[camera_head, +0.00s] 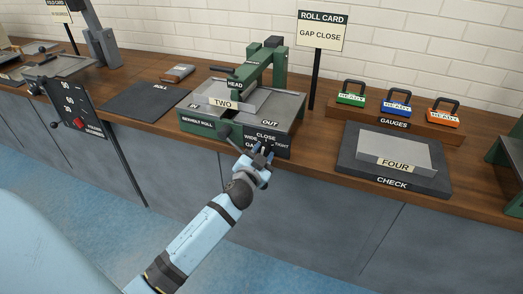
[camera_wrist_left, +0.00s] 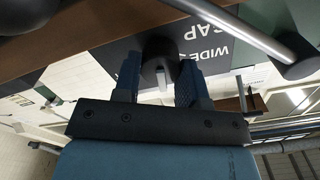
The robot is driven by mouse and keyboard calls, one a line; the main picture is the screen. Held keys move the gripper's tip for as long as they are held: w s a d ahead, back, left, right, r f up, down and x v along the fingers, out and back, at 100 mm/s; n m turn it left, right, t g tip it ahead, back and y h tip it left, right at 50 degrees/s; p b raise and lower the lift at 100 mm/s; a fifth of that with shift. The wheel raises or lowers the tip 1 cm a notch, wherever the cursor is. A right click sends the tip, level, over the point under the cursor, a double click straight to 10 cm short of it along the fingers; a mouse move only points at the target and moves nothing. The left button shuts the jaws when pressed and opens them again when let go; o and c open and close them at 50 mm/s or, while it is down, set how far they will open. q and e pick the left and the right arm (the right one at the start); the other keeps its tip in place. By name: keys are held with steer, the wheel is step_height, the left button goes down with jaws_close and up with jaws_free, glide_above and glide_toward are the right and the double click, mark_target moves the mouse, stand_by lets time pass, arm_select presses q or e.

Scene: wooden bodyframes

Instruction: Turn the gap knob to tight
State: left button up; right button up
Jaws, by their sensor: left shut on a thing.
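The gap knob (camera_wrist_left: 160,50) is a dark round knob on the front panel (camera_head: 282,152) of the green roll machine (camera_head: 243,110). My left gripper (camera_head: 264,153) is at this panel, and in the left wrist view its blue-grey fingers (camera_wrist_left: 160,80) are shut on the knob, one on each side. The panel reads "WIDE", "CLOSE", "TIGHT" and "GAP"; the gripper covers part of it in the head view. A pale strip shows on the knob between the fingers, but I cannot tell which label it points to. My right gripper is not in view.
A grey crank handle (camera_head: 238,139) sticks out close to the left of my gripper. A plate marked "TWO" (camera_head: 223,103) lies on the machine. A card (camera_head: 322,31) reads "ROLL CARD, GAP CLOSE". A plate marked "FOUR" (camera_head: 395,152) and several gauges stand to the right.

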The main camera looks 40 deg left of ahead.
arm_select(q)
steer(key=m+p, duration=0.1)
steer(key=m, duration=0.2)
steer(key=shift+m, duration=0.4)
steer(key=shift+m+p, duration=0.4)
steer(key=shift+m, duration=0.5)
steer(key=m, duration=0.2)
steer(key=shift+d+m+p, duration=0.1)
steer(key=shift+m+p, duration=0.3)
steer(key=shift+f+m, duration=0.1)
steer(key=shift+m, duration=0.6)
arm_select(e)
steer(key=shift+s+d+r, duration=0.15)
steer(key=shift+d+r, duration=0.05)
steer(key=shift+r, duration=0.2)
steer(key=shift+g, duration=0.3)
arm_select(q)
steer(key=o, duration=0.9)
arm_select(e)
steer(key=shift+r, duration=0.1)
